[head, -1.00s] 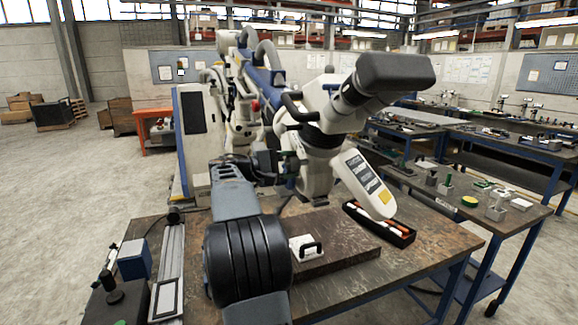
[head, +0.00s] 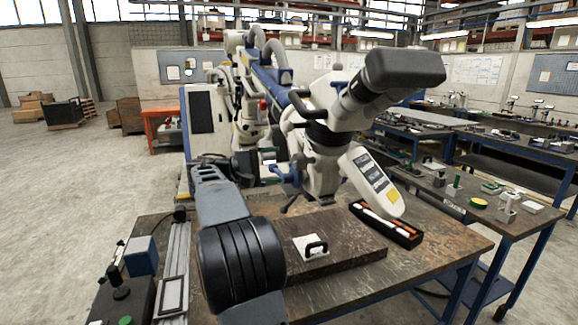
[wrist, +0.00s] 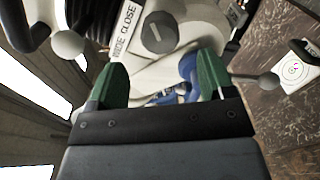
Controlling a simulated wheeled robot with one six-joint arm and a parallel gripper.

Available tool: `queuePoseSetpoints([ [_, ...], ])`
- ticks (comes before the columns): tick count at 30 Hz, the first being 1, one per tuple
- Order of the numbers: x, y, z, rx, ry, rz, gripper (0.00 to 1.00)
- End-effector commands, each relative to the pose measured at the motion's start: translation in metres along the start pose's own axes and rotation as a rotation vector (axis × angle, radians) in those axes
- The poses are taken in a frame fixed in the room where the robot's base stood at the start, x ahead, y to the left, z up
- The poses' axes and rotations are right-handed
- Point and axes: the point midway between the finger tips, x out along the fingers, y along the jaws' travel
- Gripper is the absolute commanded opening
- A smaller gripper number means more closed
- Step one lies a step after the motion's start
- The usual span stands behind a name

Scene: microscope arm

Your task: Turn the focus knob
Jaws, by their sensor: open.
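The white microscope arm (head: 322,165) with its black eyepiece head (head: 400,68) stands behind the wooden table. In the wrist view, a round grey knob (wrist: 160,32) with a raised grip bar sits on the white housing, beside a label reading "WIDE CLOSE". I cannot tell for sure that it is the focus knob. My gripper (wrist: 158,82) is open, its two green fingers apart with nothing held between them. The knob appears beyond the fingertips, roughly centred between them, and apart from them.
Another pale ball knob (wrist: 67,44) is at the left. On the table are a dark board (head: 345,250) with a handled white plate (head: 311,247) and a black tray (head: 385,224).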

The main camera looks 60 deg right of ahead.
Motion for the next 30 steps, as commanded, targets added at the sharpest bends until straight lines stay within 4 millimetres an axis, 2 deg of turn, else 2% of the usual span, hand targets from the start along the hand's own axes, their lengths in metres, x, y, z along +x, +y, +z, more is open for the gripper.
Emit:
queuePoseSetpoints([
  [1,-0.012,-0.001,-0.001,0.001,0.004,0.001,0.76],
  [6,-0.041,0.000,-0.001,0.000,0.002,0.001,0.76],
  [12,-0.063,0.000,-0.001,0.000,0.001,0.001,0.76],
  [18,-0.071,0.000,0.000,0.000,0.000,0.000,0.76],
  [30,-0.071,0.000,0.000,0.000,-0.001,0.000,0.76],
])
